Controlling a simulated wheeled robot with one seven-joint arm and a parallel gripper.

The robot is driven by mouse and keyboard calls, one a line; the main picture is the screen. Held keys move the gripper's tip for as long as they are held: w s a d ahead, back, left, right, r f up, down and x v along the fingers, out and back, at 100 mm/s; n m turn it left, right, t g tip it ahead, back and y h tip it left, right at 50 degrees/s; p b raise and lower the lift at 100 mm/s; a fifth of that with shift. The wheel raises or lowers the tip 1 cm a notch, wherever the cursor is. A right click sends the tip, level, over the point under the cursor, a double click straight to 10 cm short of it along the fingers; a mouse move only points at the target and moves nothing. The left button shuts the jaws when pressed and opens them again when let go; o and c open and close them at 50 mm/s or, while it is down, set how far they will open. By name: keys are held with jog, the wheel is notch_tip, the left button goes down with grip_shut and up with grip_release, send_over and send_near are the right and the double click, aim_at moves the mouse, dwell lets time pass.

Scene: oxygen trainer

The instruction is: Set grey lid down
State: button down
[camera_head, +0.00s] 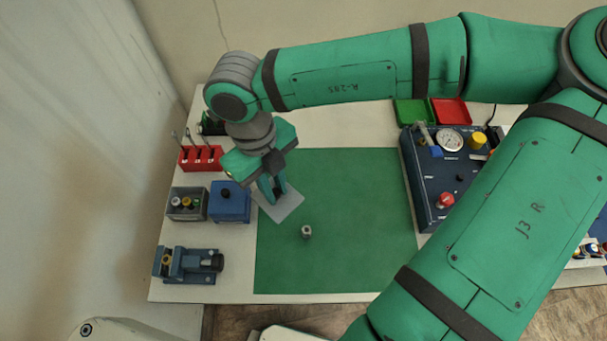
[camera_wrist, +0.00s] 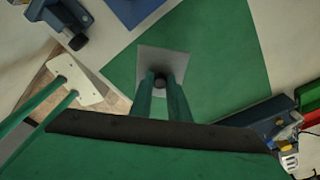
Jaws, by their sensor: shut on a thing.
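The grey lid (camera_head: 284,208) is a flat square plate, over the left edge of the green mat (camera_head: 340,262). In the wrist view the lid (camera_wrist: 175,63) shows a dark knob (camera_wrist: 160,82) at its middle. My gripper (camera_head: 274,194) points down and is shut on the knob; its fingers (camera_wrist: 160,88) reach it in the wrist view. I cannot tell whether the lid touches the surface below. The open grey box (camera_head: 187,203) stands at the left with yellow and other fittings inside.
A blue box (camera_head: 230,203) with a dark knob stands just left of the lid. A small metal cylinder (camera_head: 307,231) stands on the mat. A red rack (camera_head: 200,158), a blue vise (camera_head: 187,264) and a blue gauge panel (camera_head: 425,175) surround it. The mat's right half is clear.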

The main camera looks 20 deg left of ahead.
jog(key=w+f, duration=0.2)
jog(key=w, duration=0.1)
jog(key=w+a+f, duration=0.1)
jog(key=w+f, duration=0.2)
jog(key=w, duration=0.1)
jog(key=w+f, duration=0.3)
jog(key=w, duration=0.1)
jog(key=shift+w+a, duration=0.2)
jog(key=shift+a, duration=0.15)
jog(key=shift+w+f, duration=0.65)
jog(key=shift+f, duration=1.55)
jog(key=shift+f, duration=0.2)
jog(key=c, duration=1.7)
grip_release()
jog(key=shift+r, duration=0.15)
jog(key=r, duration=0.4)
jog(key=a+r, duration=0.1)
jog(key=r, duration=0.3)
jog(key=w+r, duration=0.1)
jog(key=r, duration=0.3)
jog(key=shift+a, duration=0.25)
